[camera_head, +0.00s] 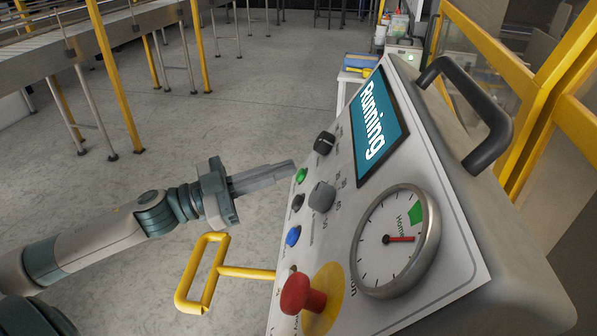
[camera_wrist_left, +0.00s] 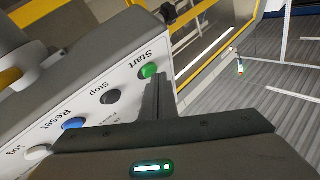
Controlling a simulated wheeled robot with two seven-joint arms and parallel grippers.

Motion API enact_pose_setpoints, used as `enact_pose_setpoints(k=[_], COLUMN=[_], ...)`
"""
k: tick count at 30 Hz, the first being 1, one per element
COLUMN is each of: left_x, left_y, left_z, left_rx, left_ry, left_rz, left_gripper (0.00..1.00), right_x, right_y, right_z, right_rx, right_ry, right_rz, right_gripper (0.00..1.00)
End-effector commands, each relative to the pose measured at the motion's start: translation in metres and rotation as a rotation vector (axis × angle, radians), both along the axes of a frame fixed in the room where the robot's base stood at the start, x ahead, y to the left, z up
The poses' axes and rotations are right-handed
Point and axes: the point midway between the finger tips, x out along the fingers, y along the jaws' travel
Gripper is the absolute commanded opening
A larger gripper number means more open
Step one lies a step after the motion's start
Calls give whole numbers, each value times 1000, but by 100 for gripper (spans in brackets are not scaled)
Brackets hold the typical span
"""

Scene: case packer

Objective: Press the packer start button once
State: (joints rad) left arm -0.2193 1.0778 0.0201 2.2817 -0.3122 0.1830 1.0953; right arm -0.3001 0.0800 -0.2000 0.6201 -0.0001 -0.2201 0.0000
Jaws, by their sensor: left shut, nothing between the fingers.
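The green start button (camera_head: 301,175) is on the sloped white control panel (camera_head: 345,200). In the left wrist view the green button (camera_wrist_left: 149,71) sits by the word "Start". My left gripper (camera_head: 292,167) is shut and empty, its fingertips at or very close to the green button; I cannot tell whether they touch. The fingers also show in the left wrist view (camera_wrist_left: 158,80), just right of the button. The panel's screen (camera_head: 375,125) reads "Running". My right gripper is not in view.
Below the green button are a black stop button (camera_head: 297,202) and a blue reset button (camera_head: 292,236). A red mushroom button (camera_head: 300,294), a round gauge (camera_head: 395,240) and two dark knobs are nearby. A yellow bar frame (camera_head: 205,272) sticks out at the panel's lower left.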

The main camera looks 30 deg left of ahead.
Motion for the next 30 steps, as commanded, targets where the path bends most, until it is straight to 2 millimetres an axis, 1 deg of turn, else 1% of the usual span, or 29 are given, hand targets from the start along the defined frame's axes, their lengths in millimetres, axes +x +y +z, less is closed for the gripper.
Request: enact_pose_setpoints(k=[1,7,20,30], left_x=[-1,-3,-4,-12], left_y=[2,7,9,29], left_z=[2,5,7,20], left_rx=[0,-1,-1,0], left_ry=[2,1,1,1], left_rz=[1,0,0,1], left_gripper=[0,0,0,0], right_x=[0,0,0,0], right_y=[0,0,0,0], right_z=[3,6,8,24], right_rx=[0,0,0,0], right_ry=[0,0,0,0], right_rz=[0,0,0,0], right_gripper=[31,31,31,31])
